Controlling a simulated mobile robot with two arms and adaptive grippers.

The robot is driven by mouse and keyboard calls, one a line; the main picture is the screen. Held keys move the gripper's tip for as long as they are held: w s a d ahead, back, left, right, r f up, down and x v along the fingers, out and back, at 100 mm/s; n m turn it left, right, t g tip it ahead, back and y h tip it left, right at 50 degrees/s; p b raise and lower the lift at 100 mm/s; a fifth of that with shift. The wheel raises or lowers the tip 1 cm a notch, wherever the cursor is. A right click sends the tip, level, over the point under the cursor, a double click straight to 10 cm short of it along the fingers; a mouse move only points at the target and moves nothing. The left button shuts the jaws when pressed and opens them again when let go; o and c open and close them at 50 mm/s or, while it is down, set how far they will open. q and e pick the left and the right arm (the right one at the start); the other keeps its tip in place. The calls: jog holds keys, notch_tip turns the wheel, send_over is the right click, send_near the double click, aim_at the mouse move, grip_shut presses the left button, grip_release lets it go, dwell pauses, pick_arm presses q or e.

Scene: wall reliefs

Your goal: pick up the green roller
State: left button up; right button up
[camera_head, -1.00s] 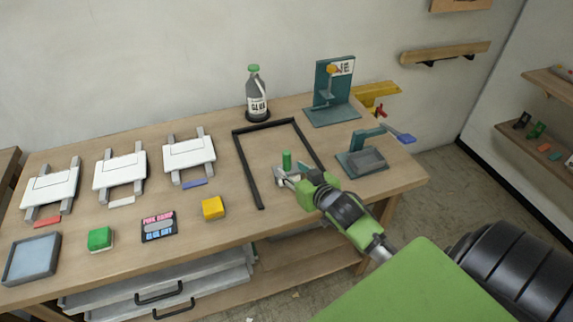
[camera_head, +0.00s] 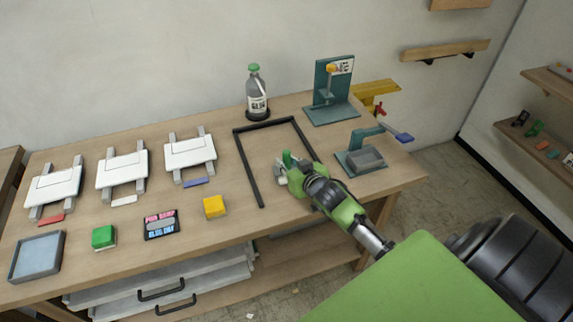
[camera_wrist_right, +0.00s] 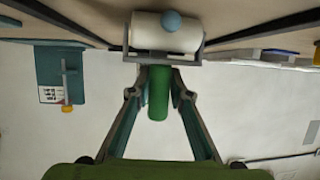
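The green roller has an upright green handle (camera_head: 287,158) and stands inside the black frame on the bench. In the right wrist view its green handle (camera_wrist_right: 158,94) lies between my right gripper's fingers, with the white roller drum (camera_wrist_right: 167,33) in its bracket beyond the tips. My right gripper (camera_head: 283,171) is low over the bench at the handle; it also shows in the wrist view (camera_wrist_right: 159,75). Its fingers are close on both sides of the handle, but whether they press on it is unclear. My left gripper is not in view.
The black frame (camera_head: 246,170) surrounds the roller. A teal stand with a grey tray (camera_head: 365,159) is close on the right. A yellow block (camera_head: 214,206) lies to the left.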

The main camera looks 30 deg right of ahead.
grip_shut()
